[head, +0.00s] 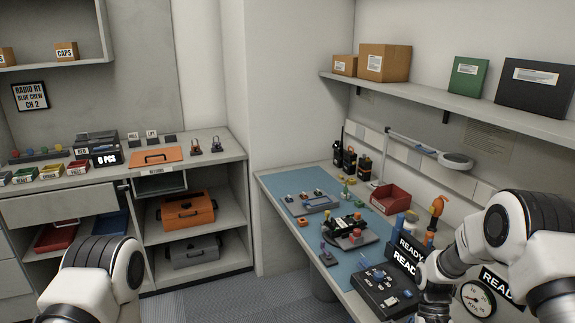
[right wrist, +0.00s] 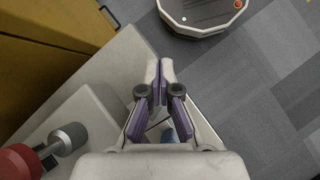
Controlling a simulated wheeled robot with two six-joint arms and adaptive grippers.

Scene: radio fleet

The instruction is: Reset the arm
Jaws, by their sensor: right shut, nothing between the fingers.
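My right arm enters from the right in the head view and bends down by the bench's front right end. Its dark gripper (head: 434,300) is low, near the black READY box. In the right wrist view the right gripper (right wrist: 165,66) is shut with its purple-lined fingers together and nothing between them. It points over a grey edge (right wrist: 105,75) toward the floor. My left arm shows at the lower left of the head view, with its gripper out of frame.
The blue-matted bench (head: 284,207) holds radios (head: 350,162), a red bin (head: 391,200) and a black control box (head: 385,290). A red-and-grey knobbed part (right wrist: 45,150) is left of the right gripper.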

